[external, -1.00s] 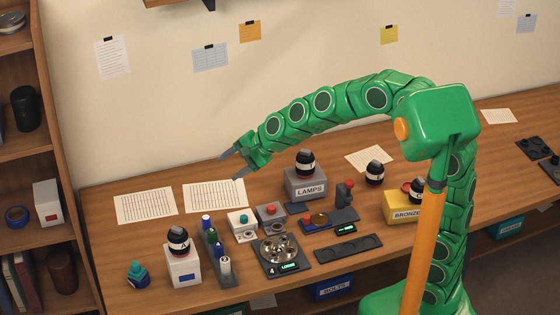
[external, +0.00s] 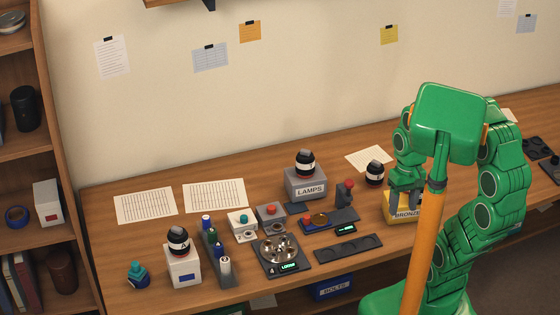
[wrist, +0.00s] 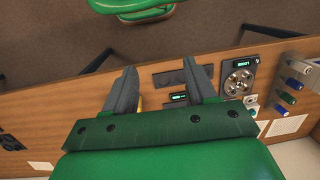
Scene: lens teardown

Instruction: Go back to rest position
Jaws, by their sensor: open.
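My gripper (external: 407,202) is at the right part of the workbench in the external view, with its grey fingers pointing down in front of or over the yellow BRONZE box (external: 392,208). Part of that box is hidden by the gripper and my arm. In the wrist view my gripper (wrist: 160,75) shows two grey fingers spread apart with nothing held between them.
The workbench (external: 130,240) holds a grey LAMPS box (external: 305,184) with a lens on top, a loose lens (external: 374,174), a dark strip tray (external: 348,249), a round metal fixture (external: 280,248) and a white box (external: 184,268). Paper sheets lie at the back left.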

